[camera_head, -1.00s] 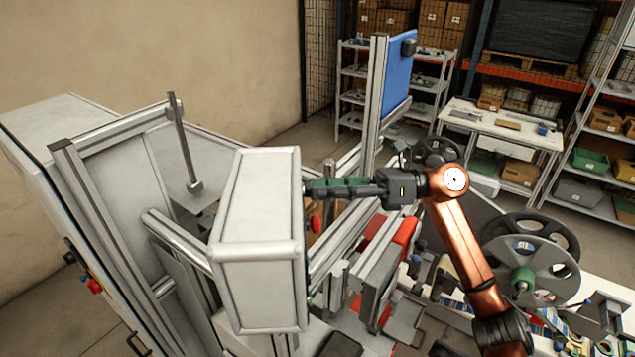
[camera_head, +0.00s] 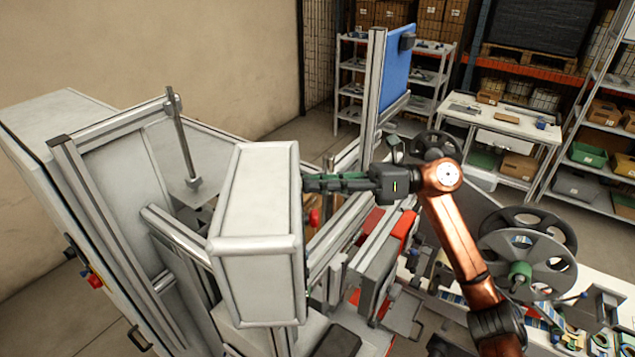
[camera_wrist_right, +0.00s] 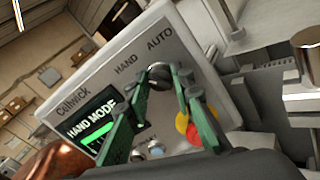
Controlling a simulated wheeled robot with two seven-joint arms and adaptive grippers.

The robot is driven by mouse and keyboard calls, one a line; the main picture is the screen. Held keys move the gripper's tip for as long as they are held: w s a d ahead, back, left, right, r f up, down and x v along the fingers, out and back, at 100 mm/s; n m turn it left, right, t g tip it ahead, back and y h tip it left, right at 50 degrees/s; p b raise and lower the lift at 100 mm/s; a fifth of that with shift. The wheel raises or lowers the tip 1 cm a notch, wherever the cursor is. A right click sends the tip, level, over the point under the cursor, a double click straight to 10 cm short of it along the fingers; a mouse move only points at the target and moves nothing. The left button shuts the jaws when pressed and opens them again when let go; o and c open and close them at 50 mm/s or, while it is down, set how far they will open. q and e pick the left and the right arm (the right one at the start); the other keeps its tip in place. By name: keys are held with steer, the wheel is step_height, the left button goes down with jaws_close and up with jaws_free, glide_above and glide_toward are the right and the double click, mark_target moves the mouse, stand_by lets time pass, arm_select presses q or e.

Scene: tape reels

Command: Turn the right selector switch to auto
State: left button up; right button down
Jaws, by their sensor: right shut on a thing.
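The black selector switch (camera_wrist_right: 158,76) is a round knob below the printed words HAND and AUTO on a grey control panel (camera_wrist_right: 190,45). The panel's lit display (camera_wrist_right: 97,130) reads HAND MODE with a green bar. My right gripper (camera_wrist_right: 162,82) has its two green fingers on either side of the knob and is shut on it. In the head view my right gripper (camera_head: 308,183) reaches in from the right to the far face of the grey control box (camera_head: 257,195). The switch is hidden there. My left gripper is not in view.
A red emergency stop button (camera_wrist_right: 200,130) on a yellow base sits right beside one finger, lower on the panel. A blue button (camera_wrist_right: 156,148) is below. Tape reels (camera_head: 530,262) stand at the right. A blue panel (camera_head: 397,70) on a frame rises behind my gripper.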

steer(key=shift+m, duration=1.5)
steer(key=m, duration=0.3)
steer(key=shift+w+m, duration=0.1)
steer(key=shift+m, duration=0.3)
steer(key=m+p, duration=0.1)
steer(key=m, duration=0.2)
steer(key=shift+p, duration=0.3)
steer(key=shift+m+p, duration=0.75)
steer(key=shift+m, duration=1.25)
steer(key=c, duration=1.7)
jaws_free()
steer(key=shift+f, duration=0.1)
